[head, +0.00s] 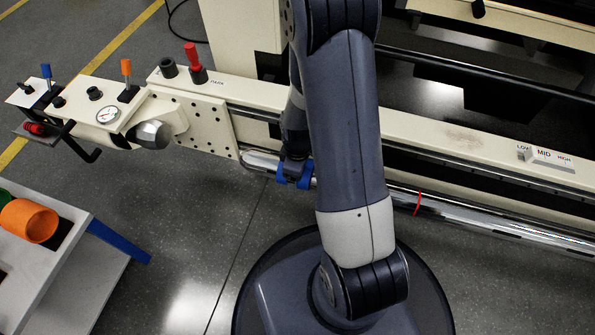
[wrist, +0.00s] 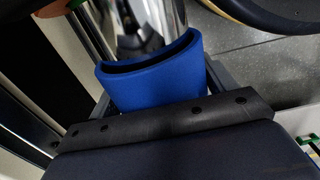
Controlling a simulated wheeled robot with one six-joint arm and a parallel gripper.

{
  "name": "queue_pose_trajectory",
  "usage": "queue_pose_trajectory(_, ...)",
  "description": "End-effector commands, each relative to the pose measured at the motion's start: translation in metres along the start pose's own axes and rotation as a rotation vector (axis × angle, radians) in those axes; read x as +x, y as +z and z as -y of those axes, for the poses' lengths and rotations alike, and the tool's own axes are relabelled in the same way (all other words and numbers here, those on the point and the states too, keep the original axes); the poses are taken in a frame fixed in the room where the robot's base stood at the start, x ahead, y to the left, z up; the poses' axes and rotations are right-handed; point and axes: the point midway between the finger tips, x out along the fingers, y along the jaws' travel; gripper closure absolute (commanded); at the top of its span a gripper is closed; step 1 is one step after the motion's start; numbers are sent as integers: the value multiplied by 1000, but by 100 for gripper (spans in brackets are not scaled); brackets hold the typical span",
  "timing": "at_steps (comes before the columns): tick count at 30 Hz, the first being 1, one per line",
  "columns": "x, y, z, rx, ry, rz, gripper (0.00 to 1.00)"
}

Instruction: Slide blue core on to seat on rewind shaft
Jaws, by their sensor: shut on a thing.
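The blue core (wrist: 150,82) fills the middle of the wrist view, its curved open rim facing away from me. My gripper (wrist: 160,88) is shut on it, one grey finger at each side. The chrome rewind shaft (wrist: 150,20) appears to run into the core's open end; the core's far wall is hidden. In the head view the core (head: 305,177) shows as blue patches at my gripper (head: 294,170), in line with the shaft (head: 465,217). The shaft shows on both sides of the core. My forearm hides part of the shaft.
A cream machine beam (head: 450,140) runs behind the shaft, with a plate of holes (head: 200,122) at its left. A gauge panel (head: 107,113) with coloured levers is farther left. A red mark (head: 418,203) is on the shaft. An orange core (head: 30,221) lies on a white table at lower left.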

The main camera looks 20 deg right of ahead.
Motion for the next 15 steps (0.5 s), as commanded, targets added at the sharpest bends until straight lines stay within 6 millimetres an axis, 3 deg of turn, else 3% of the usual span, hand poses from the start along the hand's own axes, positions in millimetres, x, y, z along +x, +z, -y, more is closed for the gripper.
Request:
queue_pose_trajectory(11,0,-2,1,1,-2,2,48)
queue_pose_trajectory(12,0,-2,1,1,-2,1,18)
queue_pose_trajectory(15,0,-2,1,1,-2,1,10)
